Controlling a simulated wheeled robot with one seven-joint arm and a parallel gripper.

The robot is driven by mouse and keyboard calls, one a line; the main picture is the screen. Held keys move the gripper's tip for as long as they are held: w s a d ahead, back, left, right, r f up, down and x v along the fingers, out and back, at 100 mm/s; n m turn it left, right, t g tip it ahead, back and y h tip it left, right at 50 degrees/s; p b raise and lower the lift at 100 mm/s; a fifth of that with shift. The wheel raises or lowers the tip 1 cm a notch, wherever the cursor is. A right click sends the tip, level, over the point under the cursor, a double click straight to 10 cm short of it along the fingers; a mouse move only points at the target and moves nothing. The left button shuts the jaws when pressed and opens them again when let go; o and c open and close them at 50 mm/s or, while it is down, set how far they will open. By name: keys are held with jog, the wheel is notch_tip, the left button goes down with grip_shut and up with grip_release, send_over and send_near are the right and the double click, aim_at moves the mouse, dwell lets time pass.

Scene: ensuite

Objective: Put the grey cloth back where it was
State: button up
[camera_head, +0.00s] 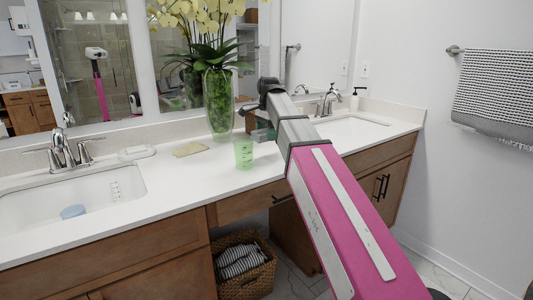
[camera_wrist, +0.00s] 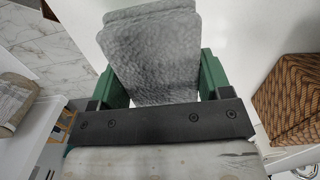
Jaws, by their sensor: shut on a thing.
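The grey cloth (camera_wrist: 155,50) looks folded and flat in the wrist view. My gripper (camera_wrist: 160,78) is shut on it, with a green finger on each side. The cloth's far end sticks out beyond the fingers, over a white surface. In the head view my gripper (camera_head: 262,133) is low over the counter, to the right of the glass vase and the green cup. The cloth cannot be made out there. Whether it touches the counter is unclear.
The white counter (camera_head: 180,190) holds a glass vase of flowers (camera_head: 218,105), a green cup (camera_head: 243,154), a beige cloth-like piece (camera_head: 190,149) and a soap dish (camera_head: 137,152). A brown woven box (camera_wrist: 292,100) is close on the wrist view's right. Sinks lie at both ends.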

aim_at(266, 158)
jog(key=shift+f, duration=3.95)
jog(key=shift+f, duration=0.15)
jog(key=o, duration=1.2)
jog(key=r, duration=1.1)
jog(key=shift+w+d, duration=0.2)
jog(key=shift+r, duration=0.65)
jog(key=shift+s, duration=0.1)
